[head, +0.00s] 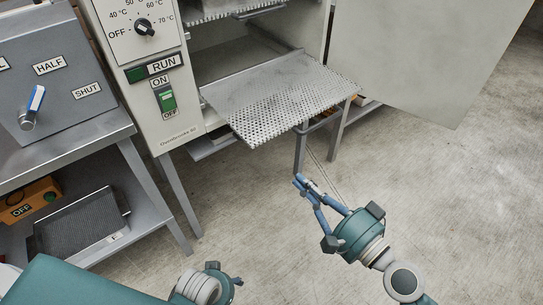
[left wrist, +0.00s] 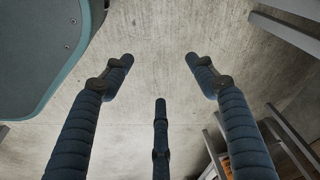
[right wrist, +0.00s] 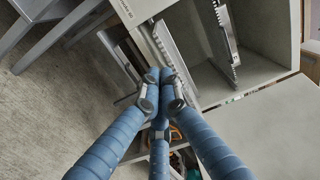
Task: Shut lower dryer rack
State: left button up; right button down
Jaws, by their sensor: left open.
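The lower dryer rack (head: 280,95) is a grey perforated tray that sticks out through the open front of the white dryer (head: 185,110). It also shows edge-on in the right wrist view (right wrist: 176,52). My right gripper (head: 299,180) has its blue fingertips together with nothing visible between them. In the head view it is in front of the rack's front edge, with a visible gap in the picture. In the right wrist view its fingertips (right wrist: 163,76) appear just beside the rack's edge. My left gripper (left wrist: 162,75) is open and empty over bare floor; it shows only partly in the head view.
An upper rack (head: 225,8) shows at the dryer's top. The dryer door (head: 425,50) hangs wide open on the right. A metal bench (head: 80,145) with a lever box (head: 55,75) stands at left. The concrete floor (head: 440,190) is clear at right.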

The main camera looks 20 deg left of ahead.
pick_arm(q)
jog(key=shift+s+a+f+p, duration=0.1)
jog(key=shift+s+f+p, duration=0.15)
jog(key=shift+f, duration=0.6)
jog(key=shift+s+d+f+p, duration=0.1)
jog(key=shift+s+f+p, duration=0.15)
jog(key=shift+f, duration=0.55)
jog(key=shift+s+a+f+p, duration=0.15)
jog(key=shift+s+f, duration=0.15)
jog(key=shift+f, duration=0.55)
pick_arm(e)
jog(key=x, duration=1.3)
jog(key=shift+w, duration=0.1)
